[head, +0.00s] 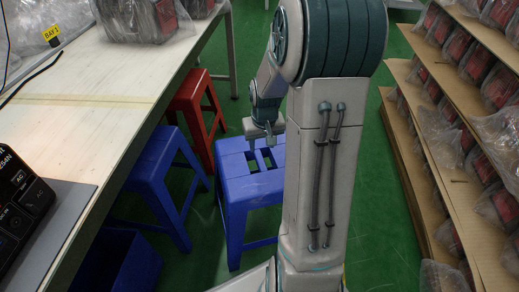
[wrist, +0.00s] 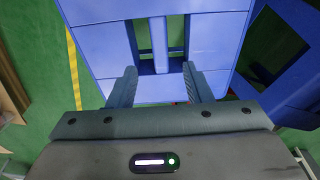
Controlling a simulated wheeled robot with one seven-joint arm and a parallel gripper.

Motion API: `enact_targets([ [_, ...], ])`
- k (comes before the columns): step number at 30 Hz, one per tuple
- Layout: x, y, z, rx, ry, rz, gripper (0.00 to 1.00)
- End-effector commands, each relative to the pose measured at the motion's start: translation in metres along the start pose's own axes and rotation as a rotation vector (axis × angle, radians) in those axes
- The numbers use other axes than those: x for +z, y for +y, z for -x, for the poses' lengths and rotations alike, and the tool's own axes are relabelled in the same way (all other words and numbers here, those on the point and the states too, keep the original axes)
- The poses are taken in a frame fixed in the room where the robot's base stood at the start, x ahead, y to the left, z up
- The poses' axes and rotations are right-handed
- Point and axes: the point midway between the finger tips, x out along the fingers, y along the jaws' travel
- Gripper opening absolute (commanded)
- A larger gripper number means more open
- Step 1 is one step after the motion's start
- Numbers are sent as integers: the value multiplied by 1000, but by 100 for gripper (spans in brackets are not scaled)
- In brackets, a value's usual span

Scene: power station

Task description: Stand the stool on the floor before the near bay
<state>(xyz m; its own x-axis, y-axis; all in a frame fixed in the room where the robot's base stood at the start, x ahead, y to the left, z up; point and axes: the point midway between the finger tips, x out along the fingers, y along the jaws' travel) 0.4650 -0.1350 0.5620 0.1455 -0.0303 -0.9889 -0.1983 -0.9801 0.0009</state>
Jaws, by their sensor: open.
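A blue stool (head: 240,173) stands upright on the green floor beside the long table, with two slots in its seat and a bar between them. My gripper (head: 265,142) is just above this seat, pointing down. In the wrist view my gripper (wrist: 159,70) is open and empty, its two fingers spread to either side of the seat's middle bar (wrist: 158,45). I cannot tell whether the fingertips touch the seat. A yellow "BAY 1" tag (head: 52,34) stands on the table at the upper left. My arm hides the stool's right side.
Another blue stool (head: 155,165) and a red stool (head: 197,103) stand close on the left, partly under the table (head: 120,85). A blue bin (head: 120,262) is beneath the table. Shelves (head: 425,145) of bagged parts line the right. Green floor is clear between.

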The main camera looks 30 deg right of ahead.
Motion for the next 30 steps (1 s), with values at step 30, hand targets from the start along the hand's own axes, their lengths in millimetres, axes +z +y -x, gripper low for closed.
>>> enact_targets([
  [30, 177, -103, 128, -31, -47, 211, 45],
])
